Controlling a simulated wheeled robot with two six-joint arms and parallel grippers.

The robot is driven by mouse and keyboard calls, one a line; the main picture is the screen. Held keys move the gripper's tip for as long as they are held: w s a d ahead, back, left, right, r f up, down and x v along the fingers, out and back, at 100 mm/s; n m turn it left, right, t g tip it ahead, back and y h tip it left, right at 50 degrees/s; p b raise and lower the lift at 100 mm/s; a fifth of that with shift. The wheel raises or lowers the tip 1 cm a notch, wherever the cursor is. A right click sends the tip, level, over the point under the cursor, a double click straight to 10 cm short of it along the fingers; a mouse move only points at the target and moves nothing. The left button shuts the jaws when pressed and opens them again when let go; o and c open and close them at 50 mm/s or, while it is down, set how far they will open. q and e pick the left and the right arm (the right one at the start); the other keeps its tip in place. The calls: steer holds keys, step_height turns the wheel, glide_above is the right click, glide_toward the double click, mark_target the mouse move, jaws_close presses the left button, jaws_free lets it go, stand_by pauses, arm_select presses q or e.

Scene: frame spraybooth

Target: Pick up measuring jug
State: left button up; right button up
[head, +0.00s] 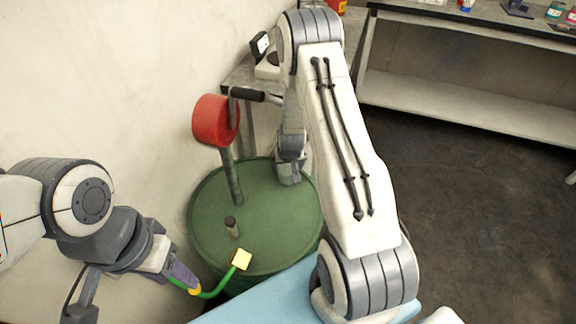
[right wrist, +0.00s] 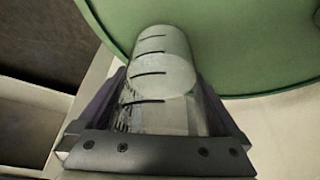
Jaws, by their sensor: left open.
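The measuring jug (right wrist: 165,75) shows in the right wrist view as a clear cylinder with dark graduation lines. It lies between the two purple fingers of my right gripper (right wrist: 163,105), close to both; whether they press on it I cannot tell. I cannot make the jug out in the head view, where my right arm hides much of that area. My left gripper (head: 180,277) is open at the lower left, beside the green drum. A curved green piece with a yellow square end (head: 241,259) shows by its fingertips; whether they touch I cannot tell.
A green drum (head: 270,215) carries a red cylinder (head: 212,121) on an upright pipe and a short stub (head: 232,227). A light blue surface (head: 260,300) is at the bottom. A grey bench (head: 460,22) stands at the back right. The dark floor at right is clear.

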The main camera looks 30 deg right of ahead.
steer(key=c, duration=1)
steer(key=shift+c, duration=0.9)
steer(key=shift+r, duration=0.1)
